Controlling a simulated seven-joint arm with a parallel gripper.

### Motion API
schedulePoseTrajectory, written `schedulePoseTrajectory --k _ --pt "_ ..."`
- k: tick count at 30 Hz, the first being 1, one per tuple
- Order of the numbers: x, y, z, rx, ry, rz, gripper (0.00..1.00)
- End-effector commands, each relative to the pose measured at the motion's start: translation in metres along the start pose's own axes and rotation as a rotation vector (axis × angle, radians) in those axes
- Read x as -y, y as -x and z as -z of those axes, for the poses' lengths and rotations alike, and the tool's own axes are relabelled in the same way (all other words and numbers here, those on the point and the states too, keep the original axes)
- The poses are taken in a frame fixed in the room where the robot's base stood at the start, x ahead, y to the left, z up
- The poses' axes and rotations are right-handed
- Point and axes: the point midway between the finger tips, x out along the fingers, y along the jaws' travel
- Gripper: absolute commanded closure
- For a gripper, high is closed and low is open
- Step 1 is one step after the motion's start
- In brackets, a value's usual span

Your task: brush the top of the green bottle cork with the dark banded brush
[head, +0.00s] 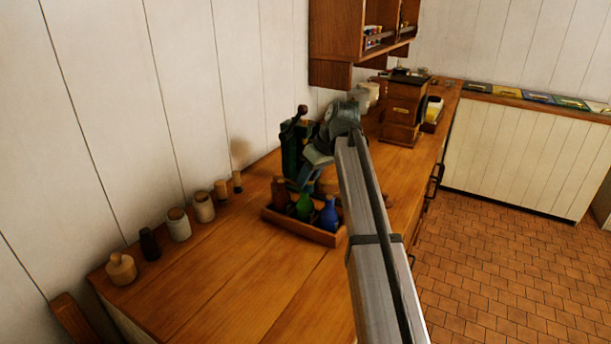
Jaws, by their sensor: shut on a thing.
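The green bottle (304,206) stands in a low wooden tray (318,235) on the counter, between a brown bottle (280,193) and a blue bottle (329,214). Its cork is too small to make out. My gripper (306,181) points down just above and behind the green bottle, close to the bottle tops. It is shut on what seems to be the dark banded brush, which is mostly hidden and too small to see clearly. I cannot tell whether the brush touches the cork.
A dark green machine (292,145) stands close behind the tray. Jars (178,225) and other small containers line the wall at left. A wooden box mill (403,108) stands farther back. A wall cabinet (350,45) hangs above. The front left of the counter is clear.

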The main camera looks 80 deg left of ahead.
Motion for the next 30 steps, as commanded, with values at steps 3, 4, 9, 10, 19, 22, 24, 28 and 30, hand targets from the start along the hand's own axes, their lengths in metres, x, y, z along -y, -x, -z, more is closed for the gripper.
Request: schedulePoseTrajectory --k 3,4,9,10,19,22,24,28,30 --pt "0.001 -0.001 0.004 0.000 0.002 0.001 1.00" --pt "0.001 -0.001 0.007 0.000 0.002 0.001 1.00" --pt "0.005 -0.005 0.019 0.000 0.002 0.000 1.00" --pt "0.005 -0.003 0.019 0.000 0.002 0.000 1.00" --pt "0.010 0.028 0.033 -0.001 0.001 0.000 1.00" --pt "0.011 0.036 0.036 0.000 0.001 0.000 1.00" --pt "0.012 0.042 0.038 0.000 0.001 0.000 1.00" --pt "0.014 0.053 0.043 -0.001 0.001 0.000 1.00" --pt "0.015 0.058 0.046 -0.001 0.001 0.000 1.00"
